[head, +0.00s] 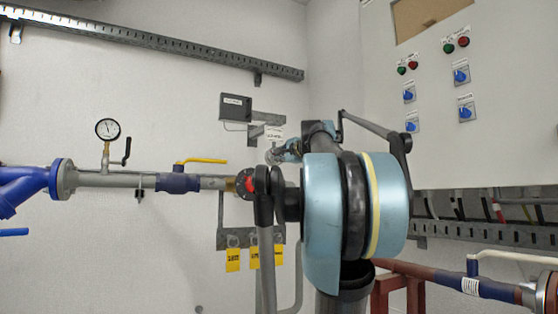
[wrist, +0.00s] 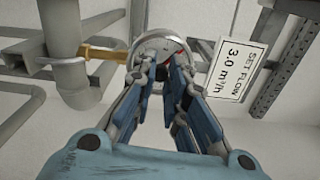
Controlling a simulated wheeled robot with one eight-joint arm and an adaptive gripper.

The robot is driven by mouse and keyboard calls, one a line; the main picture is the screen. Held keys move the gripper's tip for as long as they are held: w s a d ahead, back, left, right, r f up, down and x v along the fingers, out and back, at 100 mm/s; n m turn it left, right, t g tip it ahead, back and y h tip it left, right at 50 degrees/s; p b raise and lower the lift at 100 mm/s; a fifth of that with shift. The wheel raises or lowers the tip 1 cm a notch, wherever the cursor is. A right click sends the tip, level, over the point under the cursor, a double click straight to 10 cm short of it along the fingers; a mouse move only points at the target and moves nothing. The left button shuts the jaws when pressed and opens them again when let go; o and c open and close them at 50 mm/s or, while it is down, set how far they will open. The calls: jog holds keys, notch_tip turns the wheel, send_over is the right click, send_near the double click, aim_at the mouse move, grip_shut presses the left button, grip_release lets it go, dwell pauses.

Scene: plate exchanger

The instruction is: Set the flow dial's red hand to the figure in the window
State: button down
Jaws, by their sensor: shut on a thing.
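The flow dial (wrist: 158,42) is a round, pale-rimmed gauge at the top middle of the wrist view. A white plate (wrist: 238,68) right of the dial reads "SET FLOW 3.0 m³/h". In the head view my gripper (head: 287,152) is small and partly behind my arm, and the dial cannot be made out.
A brass fitting (wrist: 100,52) and grey pipes run left of the dial, with a perforated metal rail (wrist: 285,60) at the right. In the head view, a pressure gauge (head: 108,129), a yellow-handled valve (head: 202,161) and a control panel (head: 465,100) surround my arm.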

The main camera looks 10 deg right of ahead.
jog(key=shift+f+n, duration=0.15)
jog(key=shift+n, duration=0.35)
jog(key=c, duration=1.6)
grip_release()
jog(key=shift+o, duration=0.2)
jog(key=v, duration=1.2)
